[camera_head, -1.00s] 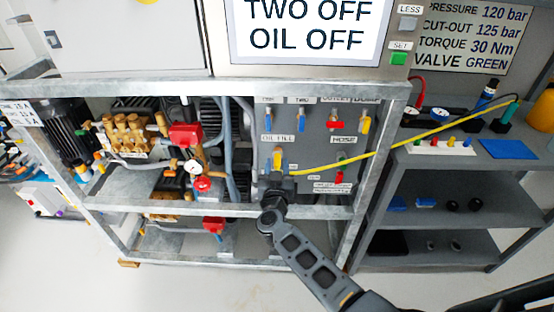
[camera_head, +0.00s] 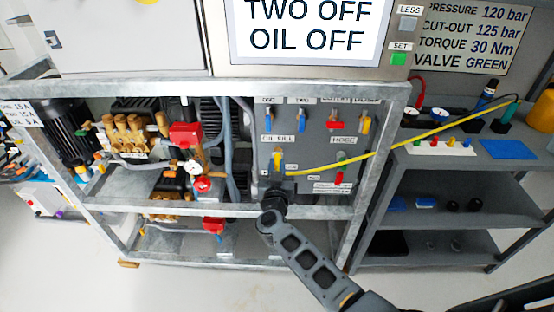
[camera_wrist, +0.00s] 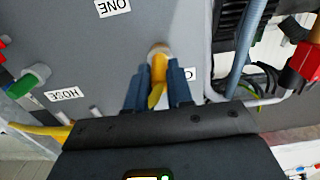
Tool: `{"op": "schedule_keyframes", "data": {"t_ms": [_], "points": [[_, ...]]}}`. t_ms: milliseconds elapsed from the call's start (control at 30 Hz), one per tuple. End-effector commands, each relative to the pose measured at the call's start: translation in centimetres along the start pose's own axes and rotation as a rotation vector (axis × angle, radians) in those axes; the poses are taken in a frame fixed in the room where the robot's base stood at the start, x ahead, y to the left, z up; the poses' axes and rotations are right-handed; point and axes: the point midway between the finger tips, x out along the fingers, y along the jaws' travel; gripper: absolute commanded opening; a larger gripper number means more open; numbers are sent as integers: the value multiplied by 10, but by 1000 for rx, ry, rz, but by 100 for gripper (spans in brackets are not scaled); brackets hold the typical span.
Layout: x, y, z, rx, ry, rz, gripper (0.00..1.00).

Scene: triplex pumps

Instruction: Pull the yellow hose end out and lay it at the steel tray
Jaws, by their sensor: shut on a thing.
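The yellow hose (camera_head: 415,131) runs from the grey valve panel (camera_head: 310,150) across the frame post to the right-hand bench. Its yellow end (camera_wrist: 158,70) sits between my gripper's two blue fingers, at a round port in the panel. My gripper (camera_wrist: 158,88) is shut on this end, close to the panel. In the head view my gripper (camera_head: 276,180) is at the panel's lower left, below the OIL FILL label. How far the end sits in the port is hidden. I cannot make out for certain which surface is the steel tray.
A galvanised frame rail (camera_head: 230,209) crosses just below my gripper. A green-handled HOSE valve (camera_wrist: 28,80) is near the hose. The right bench holds a blue mat (camera_head: 508,149) and a white rack (camera_head: 440,147).

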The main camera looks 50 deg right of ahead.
Motion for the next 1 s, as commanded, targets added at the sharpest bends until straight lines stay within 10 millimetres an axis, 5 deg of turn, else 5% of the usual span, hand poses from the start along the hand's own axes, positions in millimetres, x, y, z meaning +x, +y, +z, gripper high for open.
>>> {"op": "schedule_keyframes", "data": {"t_ms": [1000], "points": [[-28,0,-1,-2,0,-1,0]]}}
